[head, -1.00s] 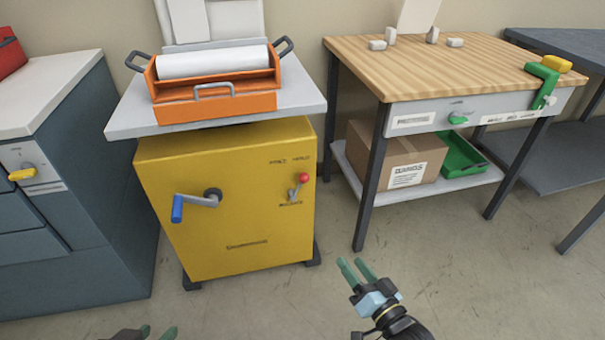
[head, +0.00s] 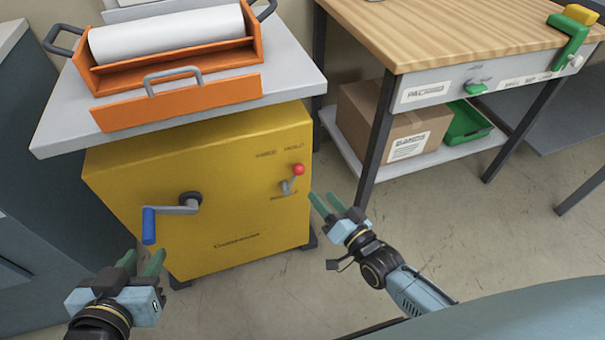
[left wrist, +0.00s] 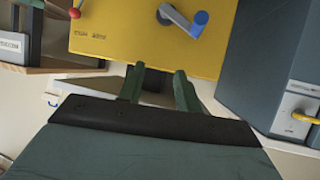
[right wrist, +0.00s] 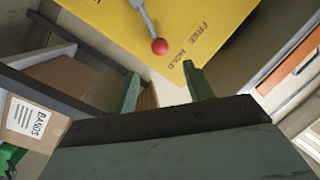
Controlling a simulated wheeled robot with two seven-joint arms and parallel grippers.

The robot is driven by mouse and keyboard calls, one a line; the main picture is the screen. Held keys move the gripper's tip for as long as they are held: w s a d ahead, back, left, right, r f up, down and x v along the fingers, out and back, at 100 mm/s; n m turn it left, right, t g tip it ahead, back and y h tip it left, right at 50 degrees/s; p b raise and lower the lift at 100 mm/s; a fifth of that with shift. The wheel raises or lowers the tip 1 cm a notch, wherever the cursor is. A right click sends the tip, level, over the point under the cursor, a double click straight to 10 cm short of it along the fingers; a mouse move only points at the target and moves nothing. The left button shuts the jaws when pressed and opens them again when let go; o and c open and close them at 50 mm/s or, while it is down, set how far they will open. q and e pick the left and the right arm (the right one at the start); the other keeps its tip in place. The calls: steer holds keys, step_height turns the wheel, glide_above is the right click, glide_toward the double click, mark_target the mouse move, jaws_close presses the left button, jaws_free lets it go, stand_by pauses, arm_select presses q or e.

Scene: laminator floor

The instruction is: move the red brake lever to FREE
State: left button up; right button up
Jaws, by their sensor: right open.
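The brake lever has a red ball knob (head: 299,169) on a short grey arm, on the front of the yellow cabinet (head: 230,215), at its upper right. The knob points up and to the right in the head view. In the right wrist view the red knob (right wrist: 159,46) is beside the printed words FREE and HOLD (right wrist: 187,46). My right gripper (head: 325,201) is open and empty, just right of and below the lever, not touching it. My left gripper (head: 140,262) is low in front of the cabinet's left side, its fingers (left wrist: 160,85) apart and empty.
A blue-handled crank (head: 150,225) sticks out from the cabinet's left front. An orange tray (head: 190,100) with a white roll stands on the grey top. A wooden bench (head: 440,30) stands to the right, with a cardboard box (head: 395,125) on its shelf. Floor in front is clear.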

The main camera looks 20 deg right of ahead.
mark_target(302, 174)
steer(key=b+x, duration=0.1)
steer(key=x, duration=0.4)
steer(key=shift+b, duration=0.35)
steer(key=b+x, duration=0.1)
steer(key=x, duration=0.3)
steer(key=shift+w+f+b, duration=0.1)
steer(key=shift+w+b, duration=0.1)
steer(key=shift+b, duration=0.15)
arm_select(q)
steer(key=d+r+t+h, duration=0.3)
steer(key=r+t, duration=0.7)
steer(key=r, duration=0.4)
steer(key=shift+w+r+h, duration=0.3)
steer(key=shift+w, duration=0.05)
arm_select(e)
steer(key=shift+w+a, duration=0.15)
steer(key=shift+w, duration=0.2)
steer(key=shift+c, duration=0.2)
jaws_close()
